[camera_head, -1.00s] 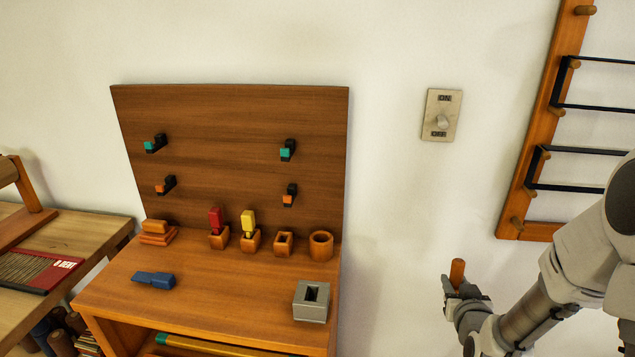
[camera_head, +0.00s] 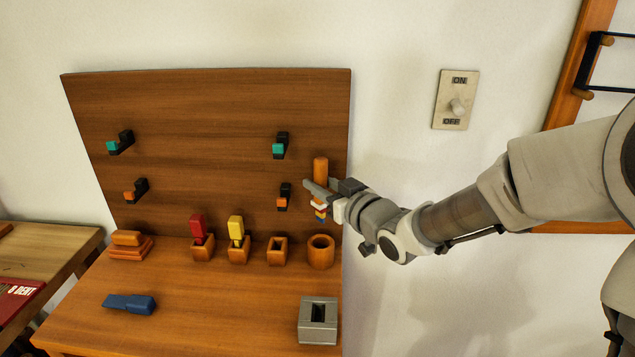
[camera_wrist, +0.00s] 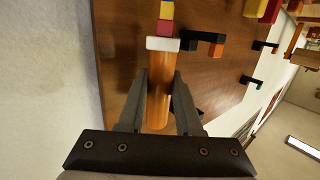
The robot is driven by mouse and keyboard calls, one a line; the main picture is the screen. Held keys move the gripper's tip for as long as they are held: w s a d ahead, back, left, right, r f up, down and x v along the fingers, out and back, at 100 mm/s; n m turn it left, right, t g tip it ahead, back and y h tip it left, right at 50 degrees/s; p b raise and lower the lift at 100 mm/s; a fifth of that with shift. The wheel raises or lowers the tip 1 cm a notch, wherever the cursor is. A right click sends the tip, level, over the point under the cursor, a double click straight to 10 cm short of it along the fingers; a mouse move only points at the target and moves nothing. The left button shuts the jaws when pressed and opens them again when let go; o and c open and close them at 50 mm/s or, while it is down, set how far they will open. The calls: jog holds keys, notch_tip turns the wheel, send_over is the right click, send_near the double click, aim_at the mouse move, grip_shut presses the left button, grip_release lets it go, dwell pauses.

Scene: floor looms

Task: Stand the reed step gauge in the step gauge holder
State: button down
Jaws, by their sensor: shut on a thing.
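The reed step gauge has an orange-brown round handle (camera_head: 320,170), a white collar and coloured steps at its lower end. My gripper (camera_head: 322,187) is shut on its handle and holds it upright in the air. A round wooden cup (camera_head: 321,253), which looks like the step gauge holder, stands on the bench at the foot of the back board. The gauge's lower tip is a little above the cup and apart from it. In the wrist view the gauge (camera_wrist: 158,85) lies between the fingers, with the white collar and red and yellow steps beyond them.
A square wooden holder (camera_head: 277,250) stands left of the cup, then holders with yellow (camera_head: 236,228) and red (camera_head: 198,228) handled tools. A grey slotted block (camera_head: 318,322) sits in front. Pegs (camera_head: 283,197) stick out of the board (camera_head: 210,140) near my gripper.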

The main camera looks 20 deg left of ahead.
aim_at(323, 223)
jog(key=shift+d, duration=0.15)
jog(key=shift+s+f, duration=0.1)
jog(key=shift+f, duration=0.05)
jog(key=shift+f+b, duration=2.2)
jog(key=shift+f, duration=0.05)
jog(key=shift+f, duration=0.1)
jog(key=shift+f+b, duration=1.45)
jog(key=shift+f, duration=0.05)
jog(key=shift+f, duration=0.1)
jog(key=shift+f+b, duration=0.4)
jog(key=shift+b, duration=0.1)
jog(key=shift+f, duration=0.1)
